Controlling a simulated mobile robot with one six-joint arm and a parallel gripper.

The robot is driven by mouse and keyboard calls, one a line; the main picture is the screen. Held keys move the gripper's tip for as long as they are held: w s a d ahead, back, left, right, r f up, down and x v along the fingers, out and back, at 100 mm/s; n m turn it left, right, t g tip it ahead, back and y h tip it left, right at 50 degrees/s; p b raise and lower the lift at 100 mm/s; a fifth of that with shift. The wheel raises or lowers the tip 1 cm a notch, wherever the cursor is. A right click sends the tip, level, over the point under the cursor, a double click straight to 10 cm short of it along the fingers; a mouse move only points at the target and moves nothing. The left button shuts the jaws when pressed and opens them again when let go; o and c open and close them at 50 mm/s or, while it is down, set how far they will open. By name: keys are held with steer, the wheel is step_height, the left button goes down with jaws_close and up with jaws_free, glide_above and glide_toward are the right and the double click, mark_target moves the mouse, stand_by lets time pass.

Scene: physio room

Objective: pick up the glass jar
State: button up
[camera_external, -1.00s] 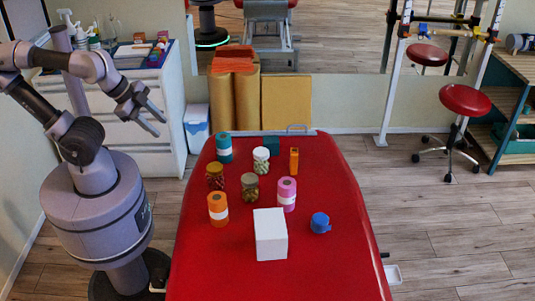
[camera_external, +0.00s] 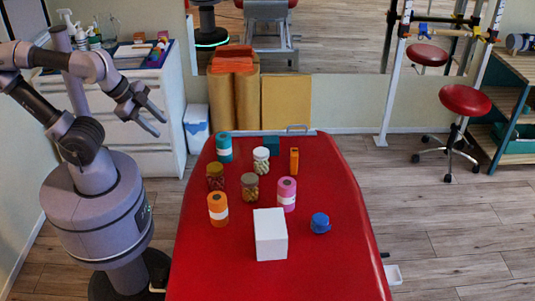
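On the red table (camera_external: 330,262) stand several jar-like containers. One clear jar with mixed contents and a brownish lid (camera_external: 250,187) is near the middle. A similar jar with red contents (camera_external: 215,177) stands to its left. A jar with pale contents and a white lid (camera_external: 261,160) stands behind them. I cannot tell which of these is the glass jar. My gripper (camera_external: 157,125) is in the air to the left of the table, well apart from the jars. Its two fingers are spread, with nothing between them.
Around the jars stand a teal roll (camera_external: 224,147), an orange roll (camera_external: 218,209), a pink roll (camera_external: 286,194), an orange upright item (camera_external: 294,161) and a teal block (camera_external: 272,146). A white box (camera_external: 270,235) and a blue item (camera_external: 320,223) are nearer the front. The table's front is clear.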

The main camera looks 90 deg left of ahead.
steer(key=o, duration=1.1)
